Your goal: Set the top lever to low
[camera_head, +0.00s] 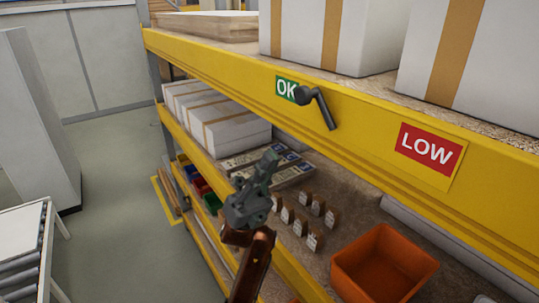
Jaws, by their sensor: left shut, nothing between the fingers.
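The dark grey top lever (320,108) is mounted on the yellow upper shelf beam. Its pivot is at the right edge of the green OK label (285,88), and its handle hangs down, tilted slightly right. The red LOW label (430,149) is farther right on the same beam, apart from the lever. My left gripper (267,165) is shut and empty. It shows below and left of the lever, not touching it, in front of the lower shelf. My right gripper is not in view.
The yellow upper beam (370,135) crosses the view, with white boxes (352,35) above it. The lower shelf holds boxes, small brown blocks and an orange bin (384,262). A roller conveyor (22,250) stands lower left. Open floor (115,160) lies between.

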